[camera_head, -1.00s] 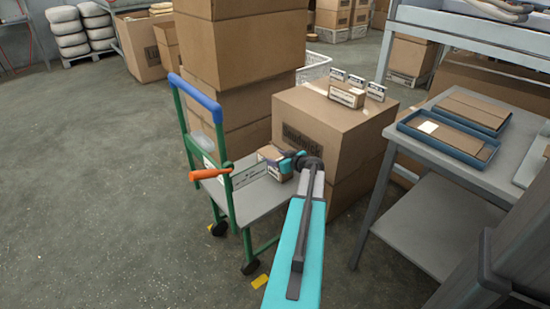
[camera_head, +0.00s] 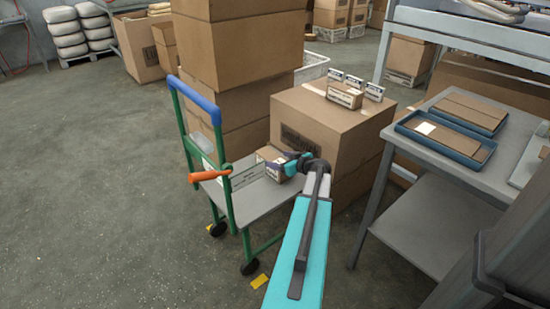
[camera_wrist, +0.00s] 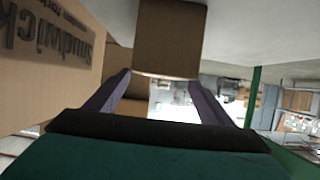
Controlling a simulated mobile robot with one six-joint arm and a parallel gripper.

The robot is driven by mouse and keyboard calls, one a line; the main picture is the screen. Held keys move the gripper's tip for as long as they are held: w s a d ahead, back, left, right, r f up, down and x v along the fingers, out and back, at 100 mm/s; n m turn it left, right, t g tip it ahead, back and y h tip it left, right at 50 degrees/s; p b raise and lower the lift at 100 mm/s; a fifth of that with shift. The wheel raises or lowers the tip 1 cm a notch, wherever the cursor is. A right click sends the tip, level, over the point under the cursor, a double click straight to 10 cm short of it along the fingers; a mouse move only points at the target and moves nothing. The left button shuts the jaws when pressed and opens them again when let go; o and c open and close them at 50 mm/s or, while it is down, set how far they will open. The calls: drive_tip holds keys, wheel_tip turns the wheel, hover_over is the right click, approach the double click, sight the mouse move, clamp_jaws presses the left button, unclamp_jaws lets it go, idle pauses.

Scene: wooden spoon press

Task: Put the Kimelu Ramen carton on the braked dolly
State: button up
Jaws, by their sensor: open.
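A small brown carton with a white label (camera_head: 270,163) sits on the grey platform of the green dolly (camera_head: 246,203). Its print is too small to read. The dolly has a blue handle (camera_head: 201,104) and an orange lever (camera_head: 209,175). My gripper (camera_head: 289,163) is open at the carton's right side, low over the platform. In the wrist view the carton (camera_wrist: 170,42) is against the grey platform (camera_wrist: 260,35), with my open fingers (camera_wrist: 160,82) around its near end. A gap shows beside the right finger; contact on the left is unclear.
A large carton (camera_head: 312,140) stands close to the right of the dolly. On it are another small carton (camera_head: 345,95) and several cards. Tall stacked cartons (camera_head: 240,60) rise behind. A grey table (camera_head: 440,185) with trays is at right. The floor at left is clear.

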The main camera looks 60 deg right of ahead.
drive_tip(key=p+v, duration=0.1)
drive_tip(key=v, duration=0.7)
drive_tip(key=shift+p, duration=0.35)
drive_tip(key=shift+f, duration=0.1)
